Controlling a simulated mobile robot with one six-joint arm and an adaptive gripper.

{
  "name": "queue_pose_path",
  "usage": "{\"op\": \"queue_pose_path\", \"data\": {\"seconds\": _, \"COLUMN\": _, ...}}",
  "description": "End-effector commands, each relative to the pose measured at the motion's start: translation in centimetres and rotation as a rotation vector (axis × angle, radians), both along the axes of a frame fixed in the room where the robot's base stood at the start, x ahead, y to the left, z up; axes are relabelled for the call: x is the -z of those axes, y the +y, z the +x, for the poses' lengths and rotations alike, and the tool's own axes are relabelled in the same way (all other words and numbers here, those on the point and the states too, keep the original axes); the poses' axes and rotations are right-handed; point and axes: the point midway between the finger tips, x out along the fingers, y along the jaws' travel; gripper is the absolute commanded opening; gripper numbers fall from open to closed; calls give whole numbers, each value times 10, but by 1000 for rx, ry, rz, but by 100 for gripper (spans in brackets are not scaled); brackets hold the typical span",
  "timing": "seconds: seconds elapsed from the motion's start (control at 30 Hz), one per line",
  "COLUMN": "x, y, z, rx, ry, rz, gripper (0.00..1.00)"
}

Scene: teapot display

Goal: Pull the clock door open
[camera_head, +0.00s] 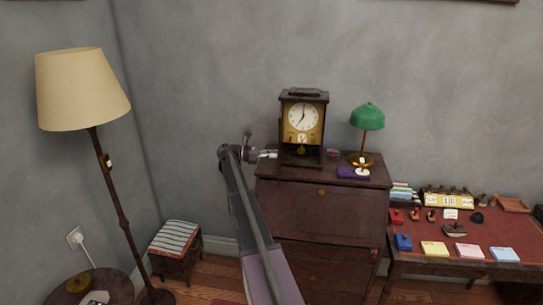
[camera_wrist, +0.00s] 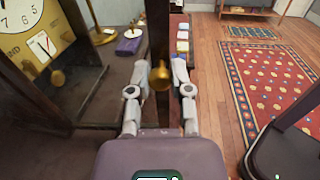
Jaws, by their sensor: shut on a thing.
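The wooden clock (camera_head: 303,126) stands on the dark cabinet in the head view, its white dial facing out. In the wrist view part of its dial (camera_wrist: 22,14) shows at the upper left, with brass parts below it. A dark upright door edge (camera_wrist: 158,28) with a round brass knob (camera_wrist: 160,77) stands between my fingers, apart from the clock body, so the door looks ajar. My gripper (camera_wrist: 161,73) is shut on the knob, one finger on each side. In the head view my gripper (camera_head: 267,154) is small, just left of the clock, its grip hard to make out.
A green lamp (camera_head: 367,118) and a purple box (camera_head: 352,173) stand right of the clock on the cabinet top (camera_head: 278,172). A red-topped desk (camera_head: 476,231) with small items is further right. A floor lamp (camera_head: 82,90) stands left. Open floor with a rug (camera_wrist: 262,80) shows in the wrist view.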

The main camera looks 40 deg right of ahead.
Motion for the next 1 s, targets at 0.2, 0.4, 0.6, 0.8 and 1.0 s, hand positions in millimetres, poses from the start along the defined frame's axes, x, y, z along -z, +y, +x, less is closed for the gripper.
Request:
{"op": "queue_pose_path", "data": {"seconds": 0.2, "x": 0, "y": -8, "z": -7, "rx": 20, "ry": 0, "rz": 1, "gripper": 0}}
{"op": "queue_pose_path", "data": {"seconds": 0.4, "x": 1, "y": -12, "z": -10, "rx": 25, "ry": -1, "rz": 2, "gripper": 30}}
{"op": "queue_pose_path", "data": {"seconds": 0.6, "x": 0, "y": -13, "z": -10, "rx": 25, "ry": -1, "rz": 2, "gripper": 62}}
{"op": "queue_pose_path", "data": {"seconds": 0.8, "x": 0, "y": -13, "z": -10, "rx": 24, "ry": -1, "rz": 1, "gripper": 62}}
{"op": "queue_pose_path", "data": {"seconds": 1.0, "x": 0, "y": -11, "z": -8, "rx": 23, "ry": -1, "rz": 1, "gripper": 62}}
